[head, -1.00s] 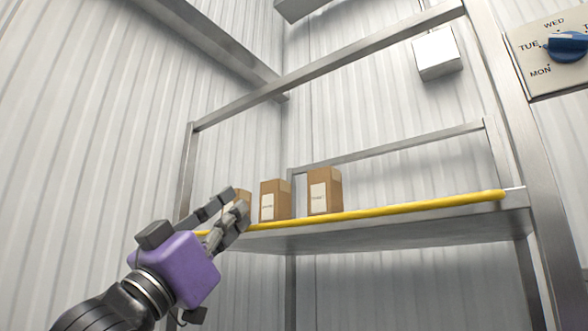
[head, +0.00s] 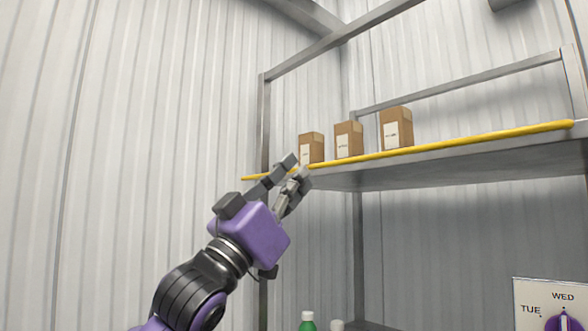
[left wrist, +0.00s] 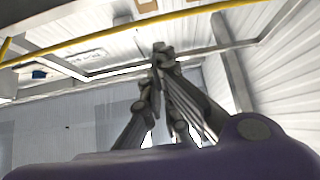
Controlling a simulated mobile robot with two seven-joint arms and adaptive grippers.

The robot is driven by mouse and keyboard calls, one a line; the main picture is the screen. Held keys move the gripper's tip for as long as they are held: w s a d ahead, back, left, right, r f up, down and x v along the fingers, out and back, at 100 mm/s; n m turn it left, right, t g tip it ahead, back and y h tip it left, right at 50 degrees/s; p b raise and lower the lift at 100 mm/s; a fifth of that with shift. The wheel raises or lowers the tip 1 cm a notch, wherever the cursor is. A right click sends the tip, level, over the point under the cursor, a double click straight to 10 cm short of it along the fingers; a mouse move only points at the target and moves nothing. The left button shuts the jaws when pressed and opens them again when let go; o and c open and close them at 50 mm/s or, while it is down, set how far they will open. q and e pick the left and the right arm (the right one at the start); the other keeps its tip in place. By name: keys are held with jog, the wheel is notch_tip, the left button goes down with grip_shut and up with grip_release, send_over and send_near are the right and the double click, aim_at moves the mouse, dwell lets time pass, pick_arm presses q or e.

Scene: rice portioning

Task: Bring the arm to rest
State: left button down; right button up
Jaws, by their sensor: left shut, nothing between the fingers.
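My left gripper (head: 296,168) is in front of the left end of the shelf, close to its yellow front edge in the head view. Its fingers are closed together with nothing between them. In the left wrist view the fingertips (left wrist: 162,52) meet below a yellow bar. Three brown boxes with white labels stand upright in a row on the shelf: a left box (head: 312,148), a middle box (head: 349,141) and a right box (head: 397,129). The gripper is apart from them. My right gripper is not in view.
The metal shelf (head: 450,168) has a yellow front bar (head: 470,139) and upright posts. A day panel (head: 530,300) with a purple knob (head: 563,322) is at lower right. A green-topped item (head: 307,321) shows at the bottom. Open space lies left of my arm.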

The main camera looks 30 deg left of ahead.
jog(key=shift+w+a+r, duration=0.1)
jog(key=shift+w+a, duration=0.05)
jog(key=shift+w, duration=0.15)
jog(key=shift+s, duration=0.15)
